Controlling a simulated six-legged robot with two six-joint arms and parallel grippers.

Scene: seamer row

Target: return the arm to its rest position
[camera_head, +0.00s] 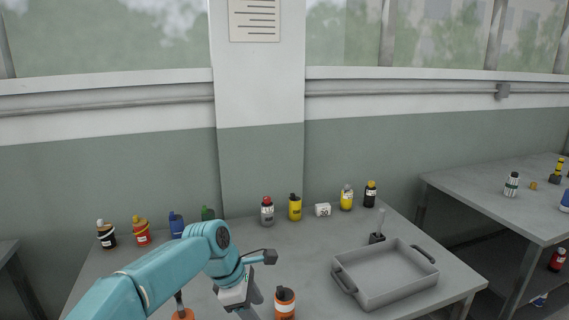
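My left arm comes in from the lower left, and its gripper (252,304) hangs low over the front middle of the table (310,250). The fingers are grey and partly cut off by the bottom edge, so I cannot tell whether they are open or shut. An orange bottle with a dark cap (285,304) stands just right of the fingers. Whether they touch it is unclear. My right gripper is not in view.
A grey tray (362,300) with handles sits at the table's right, a dark holder with an upright handle (377,238) behind it. Several bottles, including a yellow one (295,208), line the back. An orange item (183,314) is under my arm. Another table (480,190) stands right.

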